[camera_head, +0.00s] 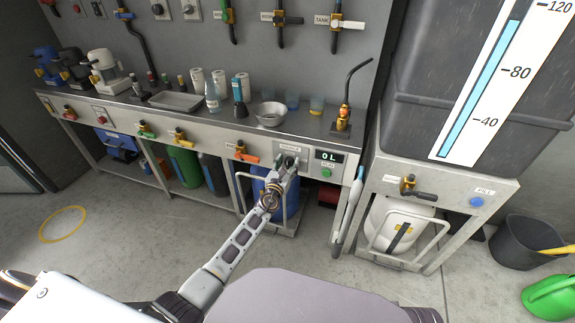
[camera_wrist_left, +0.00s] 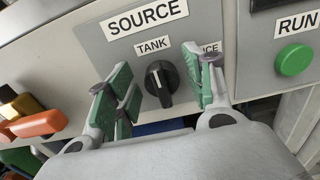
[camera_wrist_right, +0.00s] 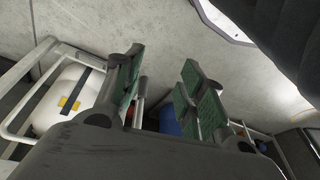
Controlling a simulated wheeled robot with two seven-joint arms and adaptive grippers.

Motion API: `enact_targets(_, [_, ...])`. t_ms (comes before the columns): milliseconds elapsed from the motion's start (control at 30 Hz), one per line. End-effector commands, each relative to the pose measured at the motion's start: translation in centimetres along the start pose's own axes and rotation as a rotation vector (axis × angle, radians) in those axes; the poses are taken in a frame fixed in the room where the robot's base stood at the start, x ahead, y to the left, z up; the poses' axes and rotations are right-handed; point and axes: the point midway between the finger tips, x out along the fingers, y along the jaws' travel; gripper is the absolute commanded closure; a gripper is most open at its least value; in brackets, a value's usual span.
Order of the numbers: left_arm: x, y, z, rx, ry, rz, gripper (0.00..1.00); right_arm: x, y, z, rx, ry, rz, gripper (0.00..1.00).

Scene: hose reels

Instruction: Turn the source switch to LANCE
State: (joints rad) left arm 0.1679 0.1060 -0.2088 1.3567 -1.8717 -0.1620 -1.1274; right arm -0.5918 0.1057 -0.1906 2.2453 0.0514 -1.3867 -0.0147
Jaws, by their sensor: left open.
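The source switch (camera_wrist_left: 160,84) is a black rotary knob with a white pointer line, on a grey plate under the SOURCE label (camera_wrist_left: 146,17). The pointer tilts up to the left, toward the TANK label (camera_wrist_left: 153,46). A second label ending in "NCE" (camera_wrist_left: 210,48) is partly hidden by a finger of my left gripper. My left gripper (camera_wrist_left: 163,92) is open, its green-padded fingers on either side of the knob, with gaps visible. In the head view my left gripper (camera_head: 286,163) is at the panel and covers the switch. My right gripper (camera_wrist_right: 157,92) is open and empty in its wrist view.
A green RUN button (camera_wrist_left: 294,59) sits right of the switch plate, below a display reading 0 L (camera_head: 328,156). An orange-handled valve (camera_wrist_left: 40,124) is to the left. A lance (camera_head: 350,205) hangs at the counter's right end. A bowl (camera_head: 269,113) stands on the counter above.

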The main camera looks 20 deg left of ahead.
Motion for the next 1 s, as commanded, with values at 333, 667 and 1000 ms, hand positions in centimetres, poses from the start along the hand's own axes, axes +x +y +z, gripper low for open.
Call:
enact_targets(333, [-0.02,-0.01,0.01,0.0,0.0,0.0,0.72,0.06,-0.03,0.03,0.0,0.001,0.0,0.6])
enact_targets(667, [-0.02,0.01,0.02,0.007,0.0,0.0,0.9,0.28,-0.01,0.24,0.0,-0.005,0.0,0.6])
enact_targets(1000, [-0.02,0.0,0.12,0.11,0.001,0.0,0.9,0.49,0.13,0.37,0.0,-0.013,0.004,0.6])
